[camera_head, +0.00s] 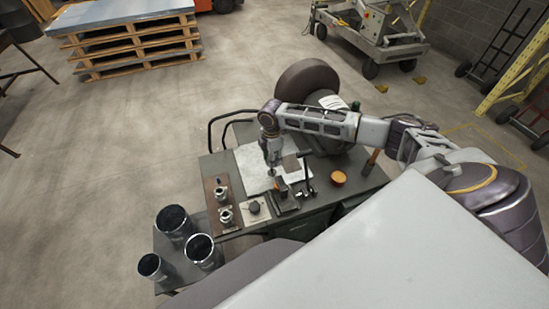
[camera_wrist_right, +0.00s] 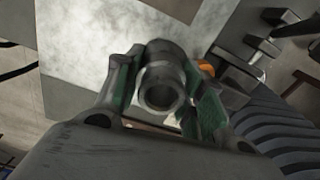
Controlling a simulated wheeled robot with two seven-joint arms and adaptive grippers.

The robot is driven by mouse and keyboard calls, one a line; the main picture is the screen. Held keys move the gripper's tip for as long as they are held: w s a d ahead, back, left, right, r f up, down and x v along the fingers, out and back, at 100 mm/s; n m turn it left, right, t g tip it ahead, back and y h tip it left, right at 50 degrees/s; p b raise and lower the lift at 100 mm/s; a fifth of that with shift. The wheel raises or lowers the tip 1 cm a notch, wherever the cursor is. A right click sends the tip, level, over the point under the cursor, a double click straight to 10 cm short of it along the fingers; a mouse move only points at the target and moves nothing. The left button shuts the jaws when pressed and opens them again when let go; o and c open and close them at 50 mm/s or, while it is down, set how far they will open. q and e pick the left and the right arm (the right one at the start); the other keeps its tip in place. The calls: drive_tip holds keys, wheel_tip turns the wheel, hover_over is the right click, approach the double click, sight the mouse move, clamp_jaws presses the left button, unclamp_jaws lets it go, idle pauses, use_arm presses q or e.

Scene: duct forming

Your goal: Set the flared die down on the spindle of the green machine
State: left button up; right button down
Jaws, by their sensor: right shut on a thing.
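My right gripper (camera_head: 271,160) reaches in from the right and points down over the bench, above the pale sheet. In the right wrist view the gripper (camera_wrist_right: 160,98) is shut on a grey metal ring-shaped piece, the die (camera_wrist_right: 159,88), with its round bore facing the camera. The fingers have green inner sides and press on both sides of it. A small dark bench machine (camera_head: 286,203) with upright levers stands just below the gripper in the head view. I see no clearly green machine, and its spindle cannot be made out. My left gripper is not in view.
Two metal fittings (camera_head: 226,215) sit on a brown board at the bench's left, beside a dark knob on a pale plate (camera_head: 254,211). An orange disc (camera_head: 339,177) lies right. Three dark open cylinders (camera_head: 200,249) stand on a lower shelf. A large round housing (camera_head: 307,85) rises behind.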

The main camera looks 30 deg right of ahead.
drive_tip(key=shift+w+a+n, duration=0.2)
drive_tip(key=shift+w+n, duration=0.05)
drive_tip(key=shift+n, duration=0.05)
drive_tip(key=shift+d, duration=0.1)
drive_tip(key=shift+f, duration=0.1)
idle(0.4)
drive_tip(key=shift+f+b, duration=1.3)
drive_tip(key=shift+b, duration=0.25)
drive_tip(key=shift+f+b, duration=0.35)
drive_tip(key=shift+f, duration=1.65)
drive_tip(key=shift+f, duration=0.3)
drive_tip(key=c, duration=0.8)
unclamp_jaws()
drive_tip(key=shift+s+f, duration=0.1)
